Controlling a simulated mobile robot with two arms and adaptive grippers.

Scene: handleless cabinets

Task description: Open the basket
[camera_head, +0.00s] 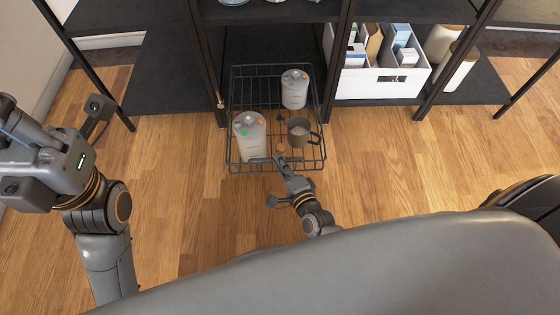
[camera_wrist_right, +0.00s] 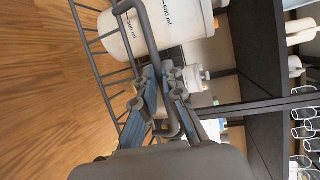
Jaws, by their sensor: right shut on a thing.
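The black wire basket (camera_head: 246,167) is pulled forward out of the lower shelf bay, with its front over the wooden floor. It holds two pale canisters, one at the front left (camera_head: 251,138) and one at the back right (camera_head: 294,90), and a brown-grey mug (camera_head: 298,135). My right gripper (camera_head: 281,160) is at the middle of the basket's front. In the right wrist view, its fingers (camera_wrist_right: 162,75) are closed around a wire bar of the basket. My left gripper (camera_head: 20,130) is raised at the left edge, away from the basket; its fingers do not show clearly.
The black shelf unit (camera_head: 272,47) stands behind, with upright posts on both sides of the basket. A white bin of boxes (camera_head: 380,86) and pale bottles (camera_head: 458,70) stand to the right. The wooden floor (camera_head: 400,155) is clear on both sides.

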